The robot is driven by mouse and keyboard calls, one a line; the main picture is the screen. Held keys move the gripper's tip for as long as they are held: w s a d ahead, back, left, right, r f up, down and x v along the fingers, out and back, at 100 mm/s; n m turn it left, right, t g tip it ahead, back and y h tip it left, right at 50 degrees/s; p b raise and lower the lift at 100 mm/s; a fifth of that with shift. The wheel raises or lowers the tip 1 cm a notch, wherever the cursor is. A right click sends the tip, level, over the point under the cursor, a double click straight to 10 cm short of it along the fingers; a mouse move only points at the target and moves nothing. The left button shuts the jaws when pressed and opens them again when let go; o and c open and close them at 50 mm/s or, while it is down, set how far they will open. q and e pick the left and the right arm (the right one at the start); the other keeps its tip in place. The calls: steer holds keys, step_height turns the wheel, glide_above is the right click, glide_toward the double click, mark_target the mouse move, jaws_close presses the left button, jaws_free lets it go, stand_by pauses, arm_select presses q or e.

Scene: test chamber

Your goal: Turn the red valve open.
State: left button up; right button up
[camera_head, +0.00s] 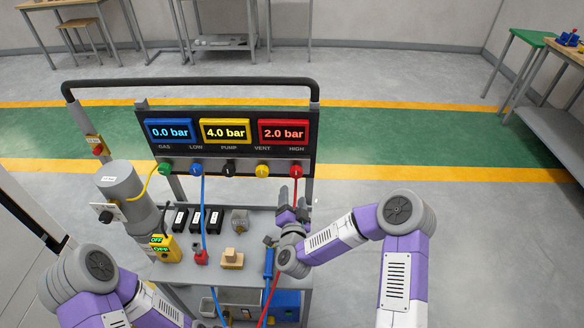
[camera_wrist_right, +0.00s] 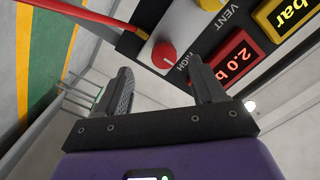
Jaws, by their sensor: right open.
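The red valve (camera_head: 290,171) is a round red knob at the right end of the panel's valve row, under the red 2.0 bar display. In the right wrist view the red valve (camera_wrist_right: 164,54) shows beside the word HIGH, with a pale mark on its edge. My right gripper (camera_head: 290,195) points up at the panel just below the valve. In the wrist view its fingers (camera_wrist_right: 160,70) are apart and empty, with the knob ahead of the gap; I see no contact. My left arm shows at the lower left, but its gripper is not in view.
Green (camera_head: 165,169), blue (camera_head: 197,169), black (camera_head: 229,167) and yellow (camera_head: 262,171) knobs line the panel. A red hose (camera_wrist_right: 85,17) runs near the red valve. Black boxes (camera_head: 196,218), a wooden block (camera_head: 232,259) and a grey cylinder (camera_head: 122,190) crowd the cart.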

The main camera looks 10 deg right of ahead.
mark_target(296, 175)
steer(key=shift+m+h, duration=0.3)
steer(key=shift+h, duration=0.1)
steer(key=shift+d+r+b+x, duration=0.1)
steer(key=shift+r+x, duration=0.1)
steer(key=shift+x, duration=1.1)
steer(key=shift+d+r+b+x, duration=0.1)
steer(key=shift+r+x, duration=0.15)
steer(key=shift+x, duration=1.05)
steer(key=shift+d+r+b+x, duration=0.1)
steer(key=shift+r+x, duration=0.1)
steer(key=shift+x, duration=1.15)
steer(key=shift+s, duration=0.1)
steer(key=shift+c, duration=0.5)
steer(key=c, duration=1)
